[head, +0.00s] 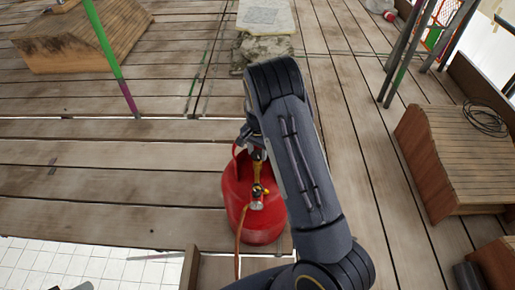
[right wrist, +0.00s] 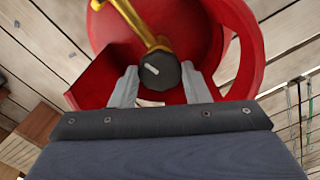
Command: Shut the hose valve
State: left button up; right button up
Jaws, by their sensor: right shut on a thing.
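A red gas cylinder (head: 262,222) stands on the plank deck, partly hidden behind my right arm. It also fills the top of the right wrist view (right wrist: 112,28). A brass fitting (right wrist: 138,22) sits at its top, and an orange hose (head: 239,240) runs from it toward the bottom of the head view. The black round valve knob (right wrist: 159,71) with a white mark is on the end of the brass fitting. My right gripper (right wrist: 158,88) is shut on the knob, one finger on each side. In the head view its fingers are mostly hidden by my arm. My left gripper is not in view.
A wooden box (head: 85,35) is at the upper left, with a green and purple pole (head: 112,58) in front. A wooden crate (head: 455,160) bearing a coiled cable (head: 485,118) is at the right. The deck left of the cylinder is clear; white tiles (head: 60,265) lie beyond its lower left edge.

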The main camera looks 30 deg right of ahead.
aim_at(258, 154)
jog(key=shift+w+d+m+p, duration=0.1)
jog(key=shift+m+p, duration=0.35)
jog(key=shift+m, duration=1.15)
jog(key=o, duration=1)
jog(key=shift+r, duration=0.1)
notch_tip(258, 154, up, 8)
jog(key=shift+f+p, duration=0.2)
jog(key=shift+p, duration=0.6)
jog(key=shift+r, duration=0.1)
